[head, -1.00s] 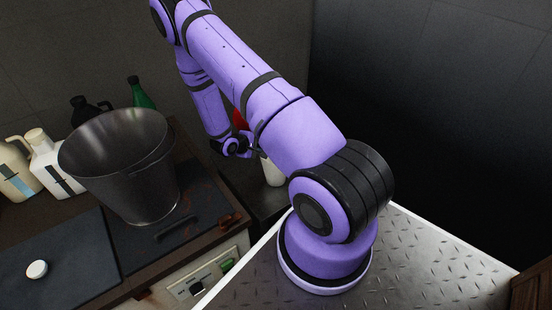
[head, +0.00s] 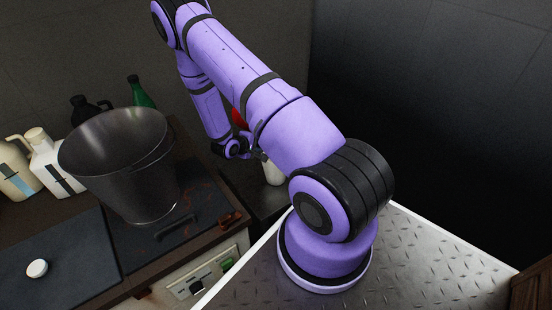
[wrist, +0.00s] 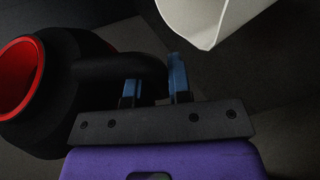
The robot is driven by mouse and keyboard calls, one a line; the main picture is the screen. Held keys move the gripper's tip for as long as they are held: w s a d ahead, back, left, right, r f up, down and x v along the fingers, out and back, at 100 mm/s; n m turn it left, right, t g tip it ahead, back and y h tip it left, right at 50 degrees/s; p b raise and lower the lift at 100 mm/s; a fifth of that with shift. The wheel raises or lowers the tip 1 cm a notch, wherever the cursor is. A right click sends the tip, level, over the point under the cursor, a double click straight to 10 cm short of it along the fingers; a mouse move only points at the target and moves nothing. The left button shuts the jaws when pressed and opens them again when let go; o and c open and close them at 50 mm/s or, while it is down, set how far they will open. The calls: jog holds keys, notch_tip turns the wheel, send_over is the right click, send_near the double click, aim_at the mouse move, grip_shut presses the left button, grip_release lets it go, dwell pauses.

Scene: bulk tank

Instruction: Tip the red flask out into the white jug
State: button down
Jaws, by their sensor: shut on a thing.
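The red flask (head: 238,118) shows in the head view only as a red patch behind my arm. In the wrist view the flask (wrist: 40,85) is on the left, with a dark body, a red rim around its mouth and a black handle. My gripper (wrist: 155,88) is shut on that handle with its blue fingers. The flask looks tilted, and its contents cannot be seen. The white jug (head: 273,172) stands behind and beside my arm, partly hidden. Part of the jug (wrist: 212,18) also shows at the top right of the wrist view, apart from the flask.
A large metal bucket (head: 122,165) stands on the dark counter at left. A white round knob-like piece (head: 37,268) lies at front left.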

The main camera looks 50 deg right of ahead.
jog(key=shift+w+f, duration=0.1)
jog(key=shift+r+m+t+h+p, duration=0.25)
jog(key=shift+m+t+h+p, duration=0.15)
jog(key=shift+m+t, duration=0.15)
dwell(0.8)
jog(key=shift+w+d+f+m+t+h, duration=0.15)
jog(key=shift+w+f+m+t+h, duration=0.15)
jog(key=shift+w+f+m+t, duration=0.2)
dwell(0.6)
jog(key=shift+w+f+m+t+h+p, duration=0.15)
jog(key=shift+f+m+t+p, duration=0.15)
jog(key=shift+f, duration=0.25)
jog(key=shift+w+f+m+t+h+p, duration=0.2)
jog(key=shift+f+t, duration=0.15)
jog(key=shift+f, duration=0.15)
